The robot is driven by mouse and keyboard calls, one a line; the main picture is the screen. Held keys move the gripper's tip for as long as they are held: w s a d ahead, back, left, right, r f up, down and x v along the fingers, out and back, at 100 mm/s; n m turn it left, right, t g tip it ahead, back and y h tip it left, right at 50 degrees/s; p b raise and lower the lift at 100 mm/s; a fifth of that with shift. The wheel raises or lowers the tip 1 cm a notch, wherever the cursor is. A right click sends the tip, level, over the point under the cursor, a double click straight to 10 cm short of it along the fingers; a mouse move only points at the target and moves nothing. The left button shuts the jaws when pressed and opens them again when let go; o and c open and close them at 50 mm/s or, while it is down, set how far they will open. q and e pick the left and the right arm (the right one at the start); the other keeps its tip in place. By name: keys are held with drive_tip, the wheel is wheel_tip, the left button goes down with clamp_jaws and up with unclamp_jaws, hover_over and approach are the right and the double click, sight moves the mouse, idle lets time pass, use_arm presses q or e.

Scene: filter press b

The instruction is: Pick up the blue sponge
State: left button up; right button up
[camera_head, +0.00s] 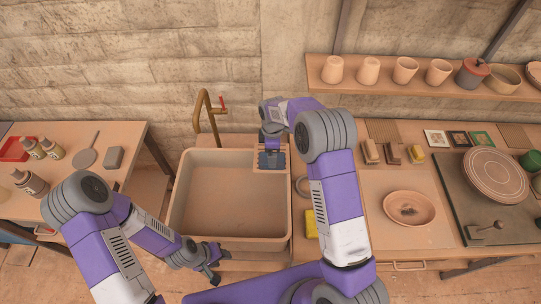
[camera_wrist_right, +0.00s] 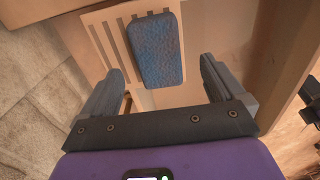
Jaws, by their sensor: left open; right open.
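The blue sponge (camera_wrist_right: 157,50) lies on a pale slatted rack (camera_wrist_right: 110,40) in the right wrist view. My right gripper (camera_wrist_right: 161,70) is open, with its fingers apart on either side of the sponge's near end; I see no contact. In the head view my right gripper (camera_head: 271,157) is over the rack at the back right corner of the sink, and the sponge is hard to tell from it there. My left gripper (camera_head: 213,264) is open and empty near the sink's front edge.
The empty sink basin (camera_head: 230,195) has a brass tap (camera_head: 205,112) behind it. A yellow sponge (camera_head: 311,223) lies right of the sink. The right counter holds a bowl (camera_head: 409,208), brushes and plates (camera_head: 496,175). Bottles (camera_head: 53,148) stand on the left table.

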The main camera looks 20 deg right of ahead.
wheel_tip(320, 180, down, 6)
drive_tip(key=shift+w+r+p, duration=0.1)
drive_tip(key=shift+r+p, duration=0.05)
drive_tip(key=shift+p, duration=0.25)
drive_tip(key=shift+c, duration=0.2)
drive_tip(key=c, duration=1.1)
wheel_tip(320, 180, up, 10)
drive_tip(key=shift+r+b, duration=0.1)
drive_tip(key=shift+b, duration=0.3)
